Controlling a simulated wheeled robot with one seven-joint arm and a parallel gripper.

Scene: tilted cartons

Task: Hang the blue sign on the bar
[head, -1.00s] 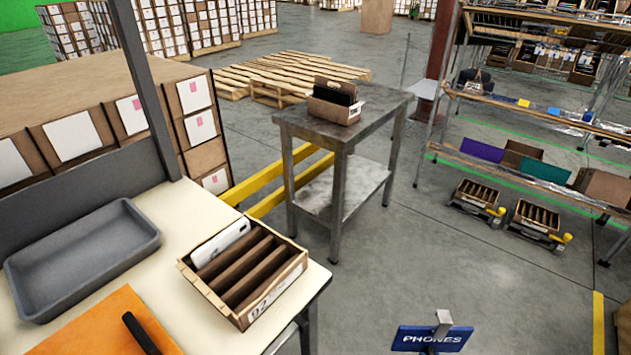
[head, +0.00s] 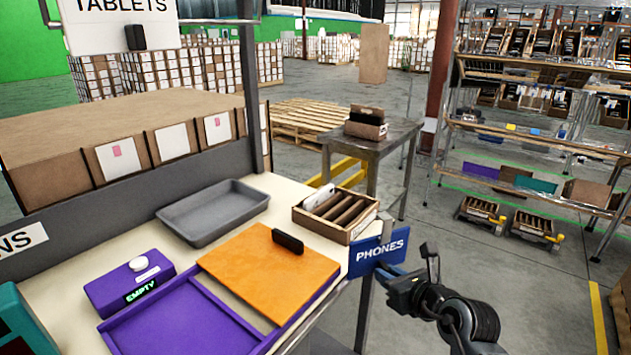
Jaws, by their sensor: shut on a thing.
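The blue sign (head: 377,251), with white letters reading PHONES, is held off the right edge of the cream table, tilted slightly in the picture. My gripper (head: 388,274) is shut on the sign's lower right part; the fingertips are partly hidden. A thin horizontal bar (head: 220,22) runs between uprights at the top left, above the back of the table. A white TABLETS sign (head: 122,33) hangs there, cut off by the top edge. The blue sign is well apart from the bar, lower and to the right.
A grey upright post (head: 248,90) rises behind.

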